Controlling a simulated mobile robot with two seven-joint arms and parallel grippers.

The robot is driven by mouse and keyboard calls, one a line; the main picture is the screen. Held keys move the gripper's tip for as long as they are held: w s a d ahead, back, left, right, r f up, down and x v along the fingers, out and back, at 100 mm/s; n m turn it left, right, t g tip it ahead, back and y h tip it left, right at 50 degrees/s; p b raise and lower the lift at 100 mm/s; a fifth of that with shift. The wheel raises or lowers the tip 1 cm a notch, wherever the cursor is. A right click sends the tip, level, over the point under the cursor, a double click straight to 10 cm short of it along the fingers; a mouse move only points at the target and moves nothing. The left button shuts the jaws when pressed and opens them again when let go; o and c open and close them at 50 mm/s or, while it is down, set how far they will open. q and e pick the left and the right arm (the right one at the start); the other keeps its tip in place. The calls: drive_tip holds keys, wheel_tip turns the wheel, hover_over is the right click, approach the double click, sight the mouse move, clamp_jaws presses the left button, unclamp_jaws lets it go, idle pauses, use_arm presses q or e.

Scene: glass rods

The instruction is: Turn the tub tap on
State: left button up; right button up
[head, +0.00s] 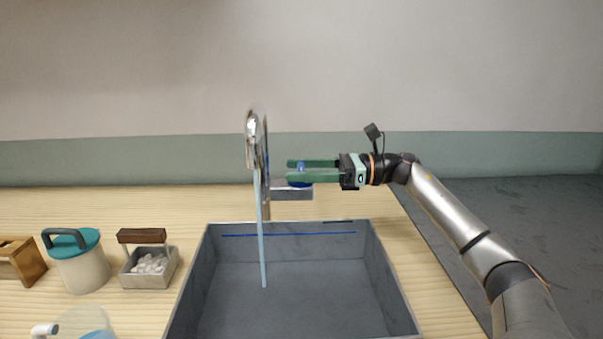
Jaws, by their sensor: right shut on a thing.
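The tap (252,140) is a shiny silver spout standing at the back of the grey tub (393,280). A thin light-blue stream (262,235) runs from the spout straight down to the tub floor. A grey bracket (292,195) sticks out to the right of the tap, with a small blue knob (301,184) on it. My right gripper (291,170) reaches in from the right with green fingers, shut on the knob, which they partly hide. My left gripper is not in view.
On the wooden counter (130,212) left of the tub stand a grey caddy (150,281) of white pebbles, a teal-lidded canister (80,270), a wooden box (30,264) and a clear vessel (85,322). A blue line (290,234) marks the tub's back wall.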

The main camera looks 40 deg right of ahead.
drive_tip(key=shift+r, duration=0.1)
idle(0.5)
drive_tip(key=o, duration=1.4)
drive_tip(key=shift+s+d, duration=0.2)
drive_tip(key=shift+d, duration=0.1)
drive_tip(key=b+v, duration=0.2)
drive_tip(key=v, duration=0.9)
drive_tip(key=shift+s+d, duration=0.15)
drive_tip(key=shift+d, duration=0.25)
